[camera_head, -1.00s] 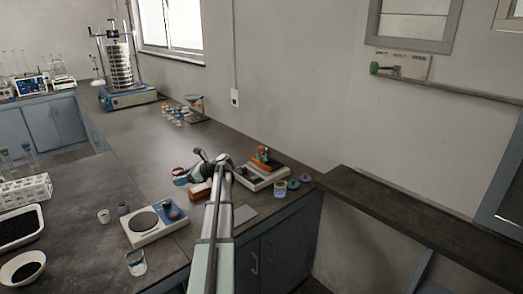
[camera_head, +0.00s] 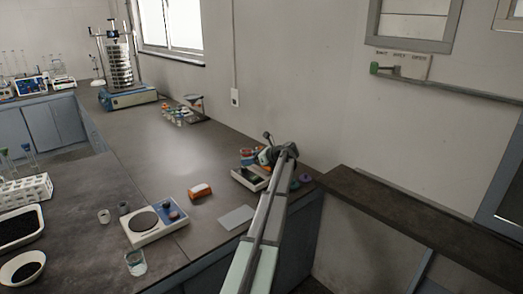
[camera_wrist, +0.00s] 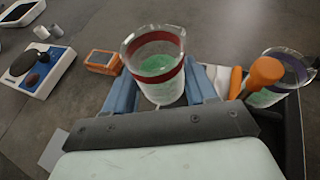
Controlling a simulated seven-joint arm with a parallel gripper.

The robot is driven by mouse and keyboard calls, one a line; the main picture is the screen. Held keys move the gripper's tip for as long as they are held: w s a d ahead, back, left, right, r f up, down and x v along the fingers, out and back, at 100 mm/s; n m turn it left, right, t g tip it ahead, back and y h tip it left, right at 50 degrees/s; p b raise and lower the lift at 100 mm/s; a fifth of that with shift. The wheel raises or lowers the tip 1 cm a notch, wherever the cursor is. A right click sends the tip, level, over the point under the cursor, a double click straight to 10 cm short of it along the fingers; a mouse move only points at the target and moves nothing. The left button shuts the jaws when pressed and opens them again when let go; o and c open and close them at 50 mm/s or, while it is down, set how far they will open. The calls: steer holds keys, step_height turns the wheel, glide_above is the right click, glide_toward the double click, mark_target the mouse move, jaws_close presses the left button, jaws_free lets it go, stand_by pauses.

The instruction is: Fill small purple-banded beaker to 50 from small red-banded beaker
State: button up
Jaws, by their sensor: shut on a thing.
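My gripper (camera_wrist: 162,92) is shut on the small red-banded beaker (camera_wrist: 157,48), which sits between its blue fingers. The beaker is clear, has a dark red band below the rim and shows green inside. In the head view the red-banded beaker (camera_head: 247,156) is at the left of my gripper (camera_head: 262,156), above the tray. The small purple-banded beaker (camera_wrist: 286,70) is to the right in the wrist view, apart from the held one. It shows green low down, and an orange-handled tool partly covers it. In the head view my arm hides it.
A tray (camera_head: 248,183) with orange-handled tools is beneath my gripper. An orange device (camera_head: 199,190), a grey mat (camera_head: 237,217) and a white balance (camera_head: 150,234) are to the left. Another beaker (camera_head: 136,266) stands near the front edge. The bench middle is clear.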

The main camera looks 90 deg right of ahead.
steer(key=shift+m+g+h, duration=0.3)
steer(key=shift+m+h, duration=0.3)
steer(key=shift+h, duration=0.1)
steer(key=s+d, duration=0.1)
steer(key=s, duration=0.2)
steer(key=s+d, duration=0.1)
steer(key=s, duration=0.2)
steer(key=s+d, duration=0.1)
steer(key=s, duration=0.3)
steer(key=shift+d+r, duration=0.15)
steer(key=shift+r, duration=0.2)
steer(key=shift+m+g+h, duration=0.5)
steer(key=shift+m+h, duration=0.3)
steer(key=s+d, duration=0.1)
steer(key=d, duration=0.1)
steer(key=s+d+f, duration=0.1)
steer(key=s+d, duration=0.3)
steer(key=d, duration=0.1)
steer(key=shift+s+f, duration=0.1)
steer(key=shift+f, duration=0.2)
steer(key=shift+r, duration=0.1)
